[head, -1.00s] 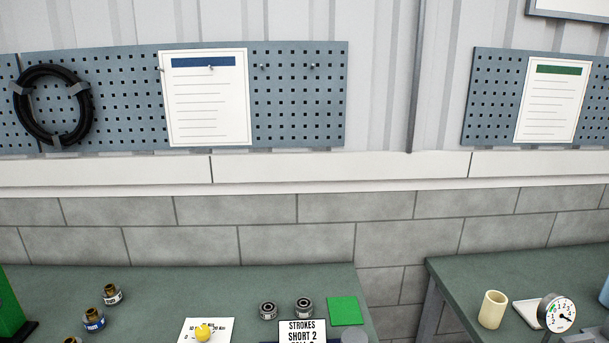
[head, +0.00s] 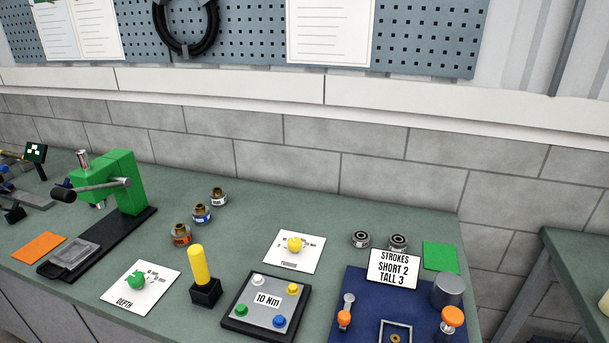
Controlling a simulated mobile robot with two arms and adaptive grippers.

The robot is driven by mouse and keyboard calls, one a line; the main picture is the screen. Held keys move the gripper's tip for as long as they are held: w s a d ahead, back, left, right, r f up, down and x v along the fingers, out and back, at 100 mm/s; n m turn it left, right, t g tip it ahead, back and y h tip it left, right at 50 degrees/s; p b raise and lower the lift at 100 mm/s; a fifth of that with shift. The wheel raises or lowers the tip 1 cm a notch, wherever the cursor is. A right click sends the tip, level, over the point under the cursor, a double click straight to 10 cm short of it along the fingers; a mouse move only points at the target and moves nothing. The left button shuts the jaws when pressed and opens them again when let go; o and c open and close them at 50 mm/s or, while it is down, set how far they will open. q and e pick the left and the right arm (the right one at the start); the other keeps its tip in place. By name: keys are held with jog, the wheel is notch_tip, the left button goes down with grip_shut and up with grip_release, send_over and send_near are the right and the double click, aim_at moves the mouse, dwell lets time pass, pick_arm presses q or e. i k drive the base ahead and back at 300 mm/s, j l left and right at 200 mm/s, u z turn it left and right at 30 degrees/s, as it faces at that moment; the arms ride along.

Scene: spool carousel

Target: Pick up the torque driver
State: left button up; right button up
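An upright tool with a yellow handle (head: 200,264) stands in a black block-shaped holder (head: 206,292) on the green bench; it looks like the torque driver. Only its handle shows, and its lower end is hidden in the holder. A black-edged plate marked 10 Nm (head: 267,301), with white, yellow, green and blue knobs, lies just right of it. Neither of my grippers is in view.
A green press (head: 124,182) stands at the left. A blue board (head: 364,287) with orange-knobbed parts and a STROKES sign (head: 395,268) is at the right.

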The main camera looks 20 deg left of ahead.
aim_at(197, 256)
jog(key=u, duration=1.3)
